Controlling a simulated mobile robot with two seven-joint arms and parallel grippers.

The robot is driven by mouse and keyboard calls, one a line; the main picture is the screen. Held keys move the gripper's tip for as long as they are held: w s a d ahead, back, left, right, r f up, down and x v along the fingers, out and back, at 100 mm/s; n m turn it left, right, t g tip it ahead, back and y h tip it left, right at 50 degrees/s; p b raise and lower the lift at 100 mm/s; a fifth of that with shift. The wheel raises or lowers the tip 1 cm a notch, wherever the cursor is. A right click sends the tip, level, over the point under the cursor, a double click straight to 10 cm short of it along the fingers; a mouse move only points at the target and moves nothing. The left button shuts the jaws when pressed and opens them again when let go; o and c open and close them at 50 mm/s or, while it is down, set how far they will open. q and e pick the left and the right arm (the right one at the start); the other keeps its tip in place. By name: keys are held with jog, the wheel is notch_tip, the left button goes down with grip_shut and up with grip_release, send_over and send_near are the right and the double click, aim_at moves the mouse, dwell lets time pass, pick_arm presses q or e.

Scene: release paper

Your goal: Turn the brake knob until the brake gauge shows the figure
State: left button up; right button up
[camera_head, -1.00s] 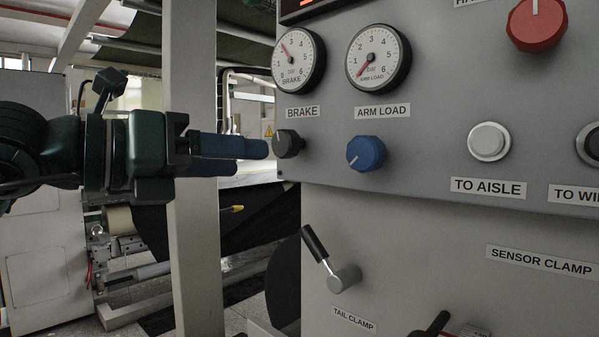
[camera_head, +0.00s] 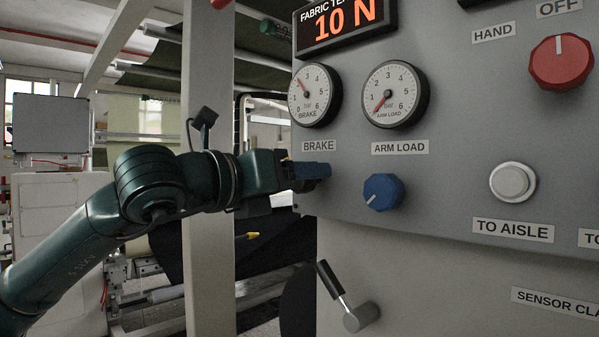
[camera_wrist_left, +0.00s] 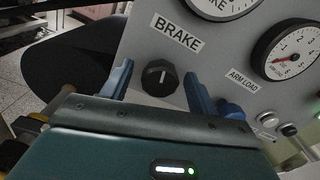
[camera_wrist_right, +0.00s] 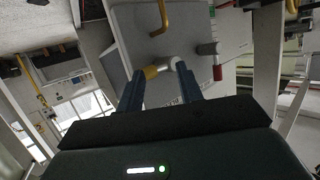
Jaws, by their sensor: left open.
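The black brake knob (camera_wrist_left: 160,77) sits under the BRAKE label, between the two blue fingers of my left gripper (camera_wrist_left: 158,82) in the left wrist view. The fingers are open, with gaps to the knob on both sides. In the head view my left gripper (camera_head: 312,171) reaches the panel's left edge and largely hides the knob. The brake gauge (camera_head: 314,95) is above it, its needle pointing up-left at about 2. My right gripper (camera_wrist_right: 160,92) is open in the right wrist view, away from the knob; nothing is visibly held.
The blue ARM LOAD knob (camera_head: 383,192) and its gauge (camera_head: 395,94) are right of the brake controls. A display (camera_head: 345,24) reads 10 N. The TO AISLE button (camera_head: 512,182) and red knob (camera_head: 561,62) are farther right. A black-handled lever (camera_head: 346,297) is below.

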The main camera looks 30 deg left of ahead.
pick_arm(q)
jog(key=shift+w+d, duration=0.15)
jog(key=shift+w, duration=0.25)
jog(key=c, duration=1)
